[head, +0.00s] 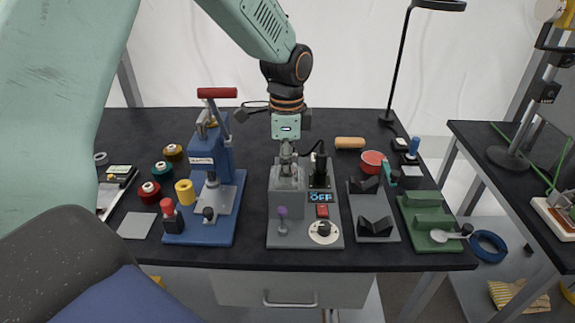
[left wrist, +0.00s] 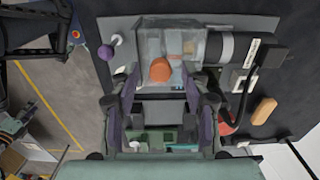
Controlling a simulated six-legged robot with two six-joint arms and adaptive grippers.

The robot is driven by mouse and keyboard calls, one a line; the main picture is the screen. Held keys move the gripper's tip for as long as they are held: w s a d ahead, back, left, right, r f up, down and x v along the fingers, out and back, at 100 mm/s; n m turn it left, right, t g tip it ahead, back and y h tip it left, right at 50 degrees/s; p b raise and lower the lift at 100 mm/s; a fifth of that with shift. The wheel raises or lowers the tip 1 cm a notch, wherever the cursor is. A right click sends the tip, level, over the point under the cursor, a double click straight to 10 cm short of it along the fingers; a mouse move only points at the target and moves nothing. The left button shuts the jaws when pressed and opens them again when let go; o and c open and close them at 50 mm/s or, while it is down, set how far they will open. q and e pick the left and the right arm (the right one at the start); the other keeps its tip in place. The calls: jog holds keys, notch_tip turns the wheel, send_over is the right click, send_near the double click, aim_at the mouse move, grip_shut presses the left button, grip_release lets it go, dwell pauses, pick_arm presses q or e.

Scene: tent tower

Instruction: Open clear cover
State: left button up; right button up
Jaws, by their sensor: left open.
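The clear cover (left wrist: 152,40) is a see-through box on a grey device. In the head view the device's grey base (head: 258,240) sits at the middle of the table. An orange round piece (left wrist: 160,70) shows at the cover, between my fingers in the left wrist view; I cannot tell whether it is fixed to the cover or inside it. My left gripper (head: 288,157) points down over the back of the cover, its fingers (left wrist: 160,84) spread apart. Contact with the cover cannot be told. The gripper partly hides the cover's top in the head view. My right gripper is not in view.
On the device are a display reading OFF (head: 321,197), a red switch (head: 322,211), a dial (head: 323,232) and a purple knob (head: 282,212). A blue press (head: 208,150) stands left. A grey V-block stand (head: 376,228) and green rack (head: 425,200) stand right.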

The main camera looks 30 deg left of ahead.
pick_arm(q)
jog(key=shift+s+d, duration=0.1)
jog(key=shift+s, duration=0.05)
jog(key=shift+w+a+f, duration=0.2)
jog(key=shift+c, duration=1)
jog(key=shift+d+r, duration=0.1)
jog(key=shift+d, duration=0.05)
jog(key=c, duration=0.4)
grip_shut()
jog(key=shift+s, duration=0.1)
